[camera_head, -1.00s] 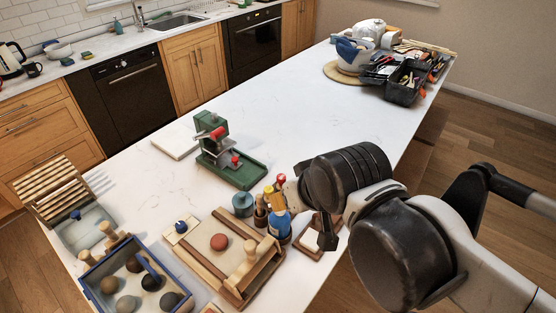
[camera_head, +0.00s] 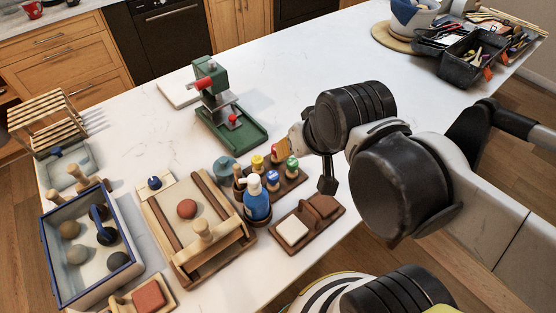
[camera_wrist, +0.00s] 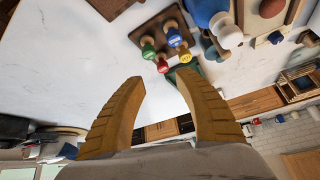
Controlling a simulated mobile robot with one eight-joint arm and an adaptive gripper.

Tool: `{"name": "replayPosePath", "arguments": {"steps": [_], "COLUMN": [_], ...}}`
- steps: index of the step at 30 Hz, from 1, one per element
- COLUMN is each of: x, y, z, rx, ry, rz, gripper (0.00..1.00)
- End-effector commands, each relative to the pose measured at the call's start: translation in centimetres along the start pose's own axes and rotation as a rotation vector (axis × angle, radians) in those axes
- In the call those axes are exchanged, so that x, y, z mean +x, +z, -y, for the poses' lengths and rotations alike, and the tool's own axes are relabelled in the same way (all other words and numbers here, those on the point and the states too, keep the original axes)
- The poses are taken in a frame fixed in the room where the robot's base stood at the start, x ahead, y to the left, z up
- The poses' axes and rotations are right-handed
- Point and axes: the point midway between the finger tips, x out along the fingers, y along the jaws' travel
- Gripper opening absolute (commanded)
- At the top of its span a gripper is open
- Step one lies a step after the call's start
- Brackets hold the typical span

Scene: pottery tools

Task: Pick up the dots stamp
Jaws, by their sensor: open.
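Several stamps with coloured knobs stand on a small dark wooden rack (camera_head: 295,180) in the middle of the counter. In the wrist view they are a green stamp (camera_wrist: 148,48), a blue stamp (camera_wrist: 175,38), a red stamp (camera_wrist: 162,66) and a yellow stamp (camera_wrist: 185,56). The knob tops carry small marks that I cannot read, so I cannot tell which is the dots stamp. My gripper (camera_wrist: 160,78) is open and empty, its orange fingers apart, with the stamps beyond the tips. In the head view, my wrist partly hides the gripper beside the rack.
A blue bottle (camera_head: 257,203) stands close to the rack. A green press (camera_head: 224,115) is behind it. A wooden tray (camera_head: 168,222) and a blue-rimmed box of balls (camera_head: 68,292) lie left. A brown stand with a white block (camera_head: 292,230) is in front.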

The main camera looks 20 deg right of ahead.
Motion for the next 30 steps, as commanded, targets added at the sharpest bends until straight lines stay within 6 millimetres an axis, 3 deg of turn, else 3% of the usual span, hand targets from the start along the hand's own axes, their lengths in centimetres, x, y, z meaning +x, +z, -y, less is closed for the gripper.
{"name": "replayPosePath", "arguments": {"steps": [8, 16, 22, 30], "x": [0.2, 3.4, 6.4, 9.2], "y": [-3.9, -7.9, -8.7, -7.7], "z": [0.4, 0.8, 0.9, 0.9], "rx": [0.247, 0.629, 0.835, 0.909], "ry": [0.03, 0.153, 0.263, 0.309], "rz": [0.151, 0.371, 0.478, 0.512], "gripper": [0.39, 0.39, 0.39, 0.39]}}
